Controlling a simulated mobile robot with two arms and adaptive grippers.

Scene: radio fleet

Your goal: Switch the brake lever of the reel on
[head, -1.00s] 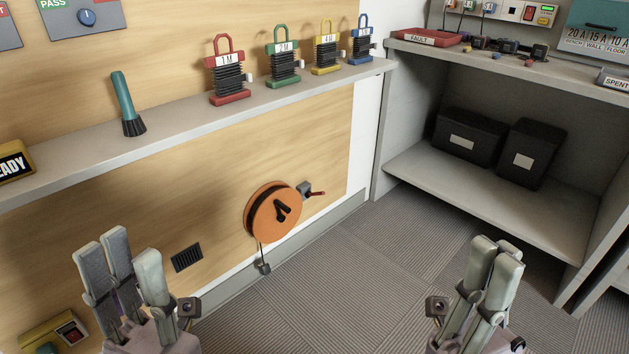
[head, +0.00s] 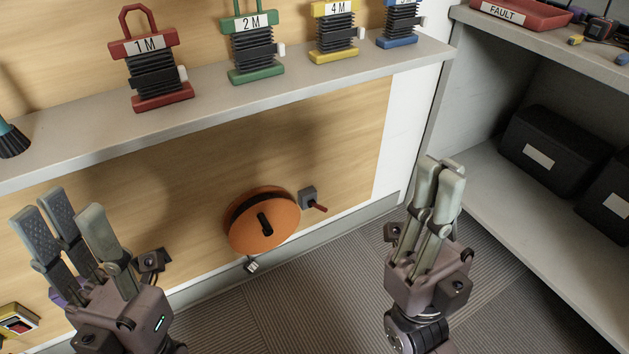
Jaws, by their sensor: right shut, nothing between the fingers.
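The orange reel (head: 285,222) is mounted low on the wooden wall panel, with a black handle at its centre. Just right of it is a small grey box (head: 308,195) with a red-tipped lever (head: 319,207), which points right and slightly down. I take this to be the brake lever; its on or off setting cannot be read. My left gripper (head: 65,215) is open and empty, well left of the reel. My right gripper (head: 438,170) is shut and empty, to the right of the lever and apart from it.
A grey shelf (head: 215,108) runs above the reel, carrying several coloured cable spools such as the red 1 M one (head: 160,105). A grey cabinet (head: 485,190) with black boxes (head: 553,143) stands at right. A small plug (head: 251,265) hangs under the reel. The floor ahead is clear.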

